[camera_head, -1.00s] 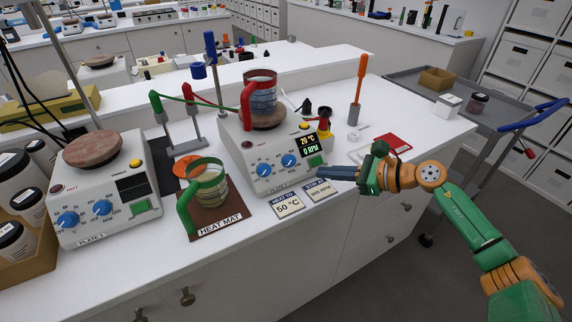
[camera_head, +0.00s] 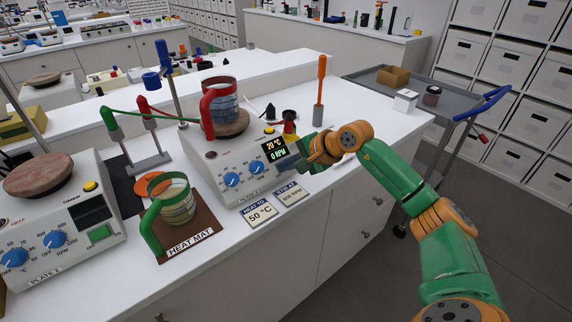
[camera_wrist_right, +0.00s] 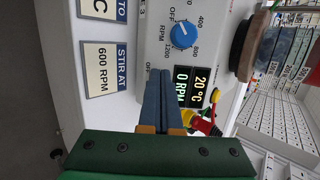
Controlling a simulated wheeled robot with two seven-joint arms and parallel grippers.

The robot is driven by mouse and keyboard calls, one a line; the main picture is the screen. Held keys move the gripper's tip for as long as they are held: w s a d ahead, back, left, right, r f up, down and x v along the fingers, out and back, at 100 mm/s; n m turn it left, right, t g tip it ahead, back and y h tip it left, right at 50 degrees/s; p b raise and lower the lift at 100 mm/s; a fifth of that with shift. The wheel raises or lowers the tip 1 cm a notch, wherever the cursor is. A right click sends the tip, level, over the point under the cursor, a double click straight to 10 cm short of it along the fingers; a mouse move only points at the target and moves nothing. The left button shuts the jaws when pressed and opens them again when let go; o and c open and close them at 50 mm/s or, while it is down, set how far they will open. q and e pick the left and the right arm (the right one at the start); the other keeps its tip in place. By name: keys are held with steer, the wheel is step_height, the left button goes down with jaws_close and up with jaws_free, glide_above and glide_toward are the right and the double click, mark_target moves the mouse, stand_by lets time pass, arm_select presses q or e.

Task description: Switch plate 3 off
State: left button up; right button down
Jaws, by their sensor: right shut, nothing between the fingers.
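Plate 3 (camera_head: 232,168) is a white hotplate with two blue knobs, a brown round top and a lit display reading 20 °C and 0 RPM. It also shows in the wrist view (camera_wrist_right: 205,40), with its display (camera_wrist_right: 187,86) and a blue knob (camera_wrist_right: 183,36). A red-handled beaker (camera_head: 221,104) stands on its top. My right gripper (camera_head: 290,163) is shut and empty, its fingertips (camera_wrist_right: 160,76) at the front panel beside the display. The green switch there is hidden by my gripper; contact cannot be told. My left gripper is not in view.
A green-handled beaker (camera_head: 177,206) stands on the heat mat (camera_head: 200,233) to the left, beside Plate 2 (camera_head: 80,262). Cards reading 50 °C (camera_head: 259,213) and 600 RPM (camera_head: 290,194) lie in front. An orange-handled tool (camera_head: 320,80) stands behind my gripper.

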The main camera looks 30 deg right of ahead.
steer(key=shift+w+f, duration=0.3)
steer(key=shift+w, duration=0.05)
steer(key=b+v, duration=0.3)
steer(key=v, duration=0.8)
steer(key=shift+a, duration=0.35)
steer(key=shift+s+r, duration=0.1)
steer(key=shift+s, duration=0.05)
